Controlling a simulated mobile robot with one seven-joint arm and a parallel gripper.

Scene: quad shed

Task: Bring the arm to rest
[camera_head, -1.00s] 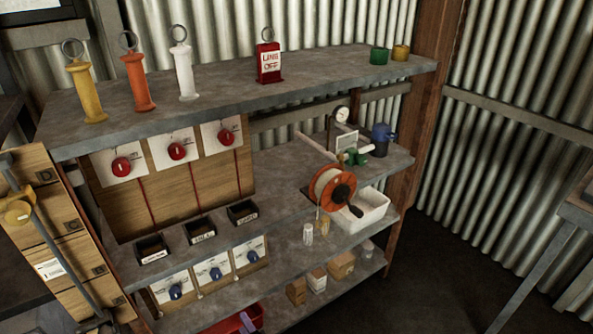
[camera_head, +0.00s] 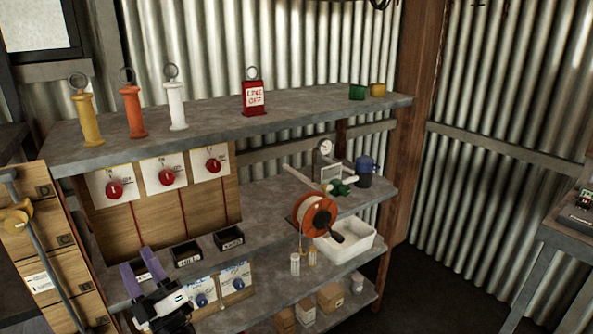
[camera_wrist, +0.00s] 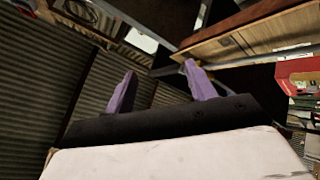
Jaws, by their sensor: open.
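My gripper (camera_head: 143,277) shows at the lower left of the head view, with two purple fingers spread apart and nothing between them. It stands in front of the shelf unit, and hides part of the small black bins and the lower blue-knob panels. In the wrist view, the purple fingers (camera_wrist: 160,88) are apart and empty, and the camera looks up past them at corrugated wall and wooden parts.
The shelf unit (camera_head: 255,128) carries yellow, orange and white ringed handles and a red "LINE OFF" sign (camera_head: 255,98). An orange reel (camera_head: 313,216) and white tub (camera_head: 345,242) stand lower right. A side table (camera_head: 566,238) is at far right. Floor between is open.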

